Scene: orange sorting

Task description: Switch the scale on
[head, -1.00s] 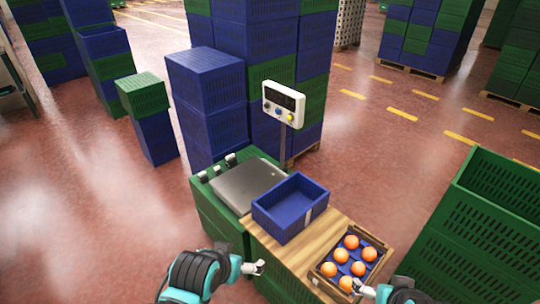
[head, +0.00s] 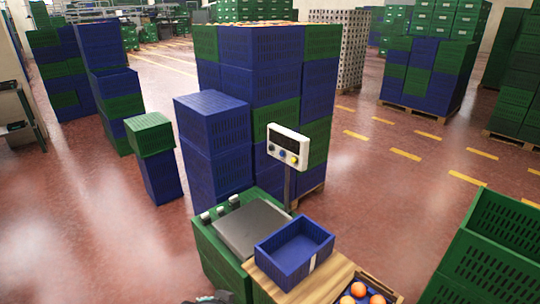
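The scale's display head (head: 288,146) is a white box on a grey post. The scale's grey weighing plate (head: 252,228) lies bare on green crates below and left of the post. A small dark part of my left arm shows at the bottom edge, but its gripper is out of view. My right gripper is out of view too.
An empty blue crate (head: 275,264) stands beside the plate on a wooden table (head: 326,283). Oranges (head: 358,289) sit in a box at the bottom edge. Stacked blue crates (head: 213,150) rise behind the scale.

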